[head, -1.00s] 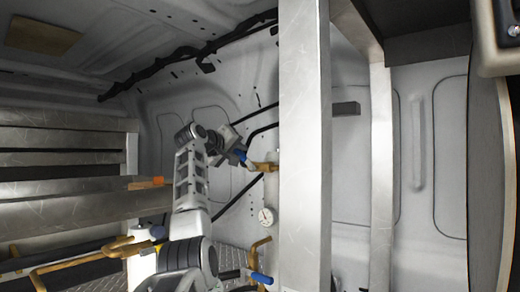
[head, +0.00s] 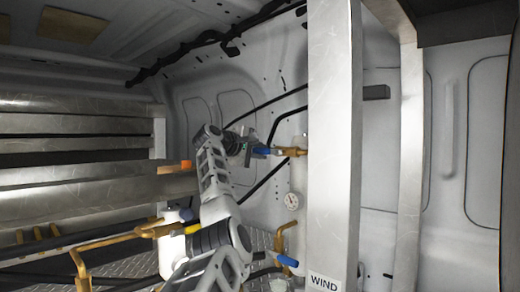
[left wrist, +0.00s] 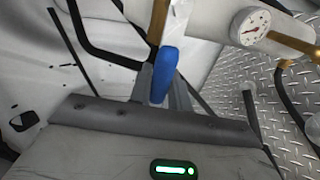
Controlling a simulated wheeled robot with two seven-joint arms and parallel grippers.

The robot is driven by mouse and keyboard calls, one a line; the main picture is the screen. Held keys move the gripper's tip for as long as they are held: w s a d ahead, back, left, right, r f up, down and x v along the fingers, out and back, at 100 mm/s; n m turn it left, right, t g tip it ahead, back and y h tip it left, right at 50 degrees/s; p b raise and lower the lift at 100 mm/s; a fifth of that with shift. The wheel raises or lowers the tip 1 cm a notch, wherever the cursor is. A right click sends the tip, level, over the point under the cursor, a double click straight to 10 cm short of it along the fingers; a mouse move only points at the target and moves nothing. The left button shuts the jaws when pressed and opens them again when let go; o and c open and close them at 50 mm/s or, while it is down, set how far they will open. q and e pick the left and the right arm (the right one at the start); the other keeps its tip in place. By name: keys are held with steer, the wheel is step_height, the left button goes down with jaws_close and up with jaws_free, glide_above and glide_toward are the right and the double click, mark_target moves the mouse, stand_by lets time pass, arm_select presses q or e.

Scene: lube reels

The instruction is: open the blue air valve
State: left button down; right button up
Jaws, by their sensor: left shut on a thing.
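The valve's blue handle (head: 262,150) sits on a brass fitting (head: 290,152) beside the upright metal post in the head view. My left gripper (head: 248,149) is shut on the blue handle, coming from its left. In the left wrist view the handle (left wrist: 164,76) stands between the grey fingers, with the brass stem above it partly hidden by a white part. The handle points left, about level, in the head view. My right gripper is not in view.
A pressure gauge (head: 291,201) is just below the valve. A second blue handle (head: 287,261) on a brass pipe is lower down. The metal post (head: 333,130) with a "WIND" label stands close on the right. Metal shelves (head: 75,150) are at the left.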

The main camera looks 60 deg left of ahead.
arm_select(q)
steer(key=shift+f, duration=0.1)
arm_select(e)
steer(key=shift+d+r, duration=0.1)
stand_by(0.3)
arm_select(q)
steer(key=c, duration=1.4)
jaws_free()
steer(key=shift+o, duration=0.2)
steer(key=b+v, duration=0.4)
steer(key=v, duration=1.2)
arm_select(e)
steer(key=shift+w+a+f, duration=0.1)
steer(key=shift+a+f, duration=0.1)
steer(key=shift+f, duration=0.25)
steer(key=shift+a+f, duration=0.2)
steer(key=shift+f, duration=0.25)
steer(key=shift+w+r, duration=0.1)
